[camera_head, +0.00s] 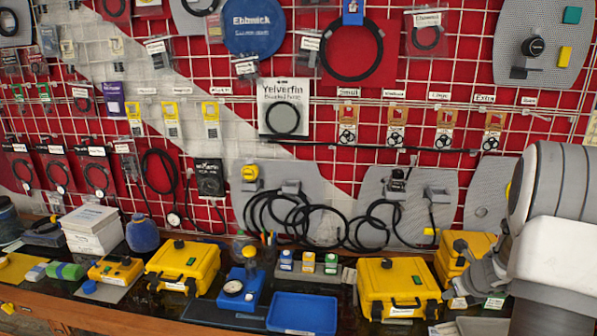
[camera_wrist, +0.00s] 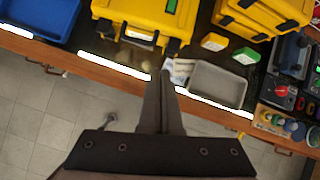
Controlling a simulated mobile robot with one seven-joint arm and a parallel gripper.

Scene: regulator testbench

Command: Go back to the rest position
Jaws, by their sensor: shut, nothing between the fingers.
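My gripper (camera_wrist: 163,76) shows in the wrist view with its two dark fingers together and nothing between them. The fingertips are over the front edge of the workbench, just below a yellow case (camera_wrist: 146,18) in the picture. In the head view my white and grey arm (camera_head: 556,255) fills the right side. My gripper (camera_head: 455,290) is partly seen there, beside the right yellow case (camera_head: 398,283); whether it touches the case cannot be told.
The bench holds a blue tray (camera_head: 303,314), another yellow case (camera_head: 183,266), a blue regulator stand (camera_head: 240,290) and a grey tray (camera_wrist: 218,84). Hoses hang on the red and grey grid wall (camera_head: 330,180) behind. Open tiled floor (camera_wrist: 45,110) lies in front of the bench.

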